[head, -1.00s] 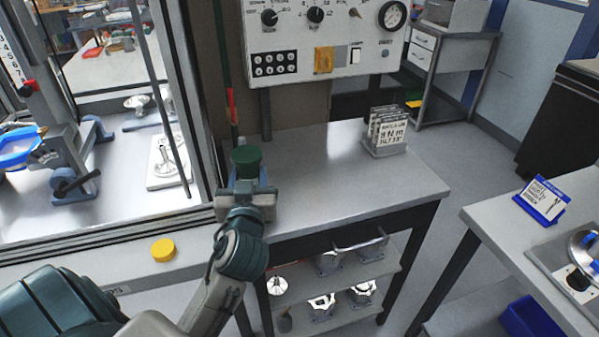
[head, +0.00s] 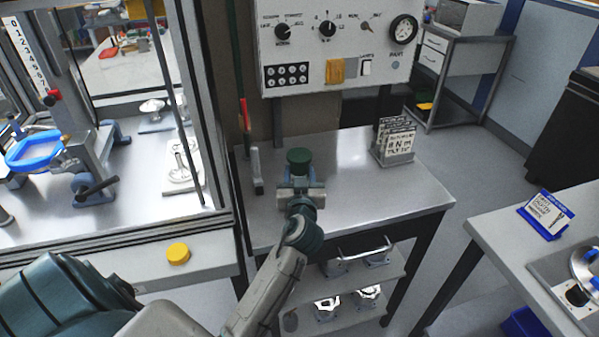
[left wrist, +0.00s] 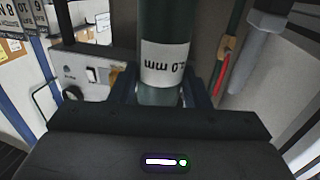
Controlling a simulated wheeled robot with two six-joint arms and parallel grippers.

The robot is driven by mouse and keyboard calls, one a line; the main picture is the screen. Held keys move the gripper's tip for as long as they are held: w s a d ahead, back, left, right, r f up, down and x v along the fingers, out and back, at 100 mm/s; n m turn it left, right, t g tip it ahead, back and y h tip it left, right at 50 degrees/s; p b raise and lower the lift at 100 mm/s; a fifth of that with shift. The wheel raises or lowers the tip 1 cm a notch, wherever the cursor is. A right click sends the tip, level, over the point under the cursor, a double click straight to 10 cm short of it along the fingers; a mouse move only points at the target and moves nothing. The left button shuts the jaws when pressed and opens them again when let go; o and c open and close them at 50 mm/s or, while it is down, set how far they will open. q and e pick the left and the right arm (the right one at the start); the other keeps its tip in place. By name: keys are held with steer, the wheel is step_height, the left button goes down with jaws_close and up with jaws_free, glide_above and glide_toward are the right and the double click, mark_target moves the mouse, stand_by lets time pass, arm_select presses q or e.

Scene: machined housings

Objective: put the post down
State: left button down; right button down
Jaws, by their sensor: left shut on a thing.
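The post (head: 299,156) is dark green; in the head view its round top shows above my left gripper (head: 299,184). In the left wrist view the post (left wrist: 165,25) stands between the fingers (left wrist: 158,92), with a white label bearing upside-down print. My left gripper is shut on it, above the left part of the steel-topped table (head: 360,198). The post's lower end is hidden behind the gripper in the head view, so I cannot tell whether it touches the table. My right gripper is not in view.
A holder with white cards (head: 395,143) stands at the table's back right. A grey upright piece (head: 256,172) is at its back left corner. The control panel (head: 340,45) hangs behind. The tabletop's middle and front right are clear. Metal parts (head: 328,308) lie on the shelves below.

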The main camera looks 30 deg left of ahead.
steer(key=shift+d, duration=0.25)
arm_select(q)
steer(key=shift+f, duration=0.1)
steer(key=c, duration=1.2)
jaws_free()
steer(key=shift+f, duration=0.15)
steer(key=o, duration=0.4)
steer(key=shift+s, duration=0.1)
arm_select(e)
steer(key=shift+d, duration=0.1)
arm_select(q)
steer(key=shift+o, duration=0.2)
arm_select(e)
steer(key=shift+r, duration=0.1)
